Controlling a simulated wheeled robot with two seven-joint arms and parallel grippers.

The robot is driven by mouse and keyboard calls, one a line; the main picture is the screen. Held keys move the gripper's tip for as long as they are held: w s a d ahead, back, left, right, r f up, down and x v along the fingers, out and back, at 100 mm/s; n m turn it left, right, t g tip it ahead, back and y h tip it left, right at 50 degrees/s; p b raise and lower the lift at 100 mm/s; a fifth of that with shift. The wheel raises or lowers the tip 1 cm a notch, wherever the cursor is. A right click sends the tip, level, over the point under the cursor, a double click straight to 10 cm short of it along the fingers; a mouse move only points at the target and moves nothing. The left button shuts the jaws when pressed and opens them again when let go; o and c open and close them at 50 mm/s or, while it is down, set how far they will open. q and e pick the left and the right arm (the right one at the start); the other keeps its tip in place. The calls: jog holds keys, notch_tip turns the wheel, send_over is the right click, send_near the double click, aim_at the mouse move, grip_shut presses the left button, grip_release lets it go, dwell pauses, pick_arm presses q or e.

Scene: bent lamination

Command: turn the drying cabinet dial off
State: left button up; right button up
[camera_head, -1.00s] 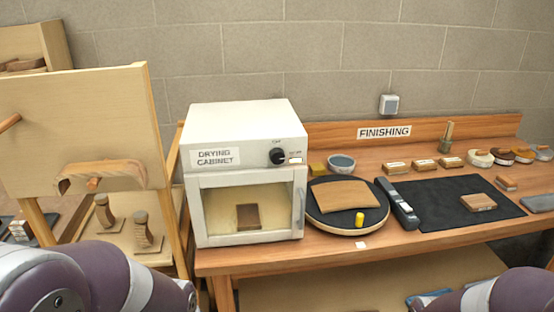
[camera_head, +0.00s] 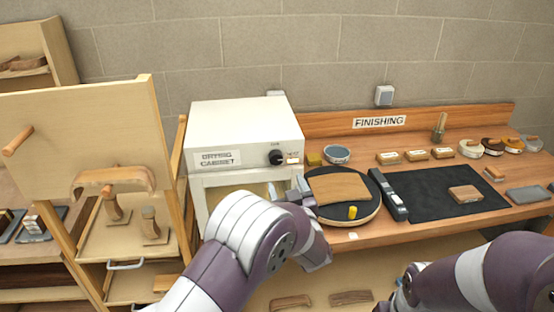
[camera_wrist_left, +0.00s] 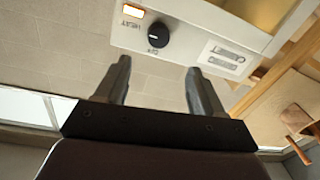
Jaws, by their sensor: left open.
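The drying cabinet (camera_head: 244,122) is a white box on the left end of the wooden bench. Its black dial (camera_head: 276,158) is on the upper right of the front, beside a small lit label marked HEAT. The dial also shows in the left wrist view (camera_wrist_left: 158,36), where the picture is upside down, with its white mark pointing sideways toward the lit HEAT lamp (camera_wrist_left: 133,11). My left gripper (camera_wrist_left: 158,72) is open and empty, its fingertips apart from the dial. In the head view my left arm covers the lower cabinet front. My right gripper is out of view.
A round black turntable (camera_head: 362,212) with a brown curved panel (camera_head: 340,187) and a yellow piece (camera_head: 352,212) stands right of the cabinet. A black mat (camera_head: 425,205) lies further right. A tall wooden board (camera_head: 85,130) stands left of the cabinet.

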aim_at(277, 159)
pick_arm(q)
jog(key=p+x, duration=0.4)
jog(key=x, duration=0.6)
jog(key=shift+w, duration=0.35)
jog(key=shift+w+f, duration=0.1)
jog(key=shift+w, duration=0.15)
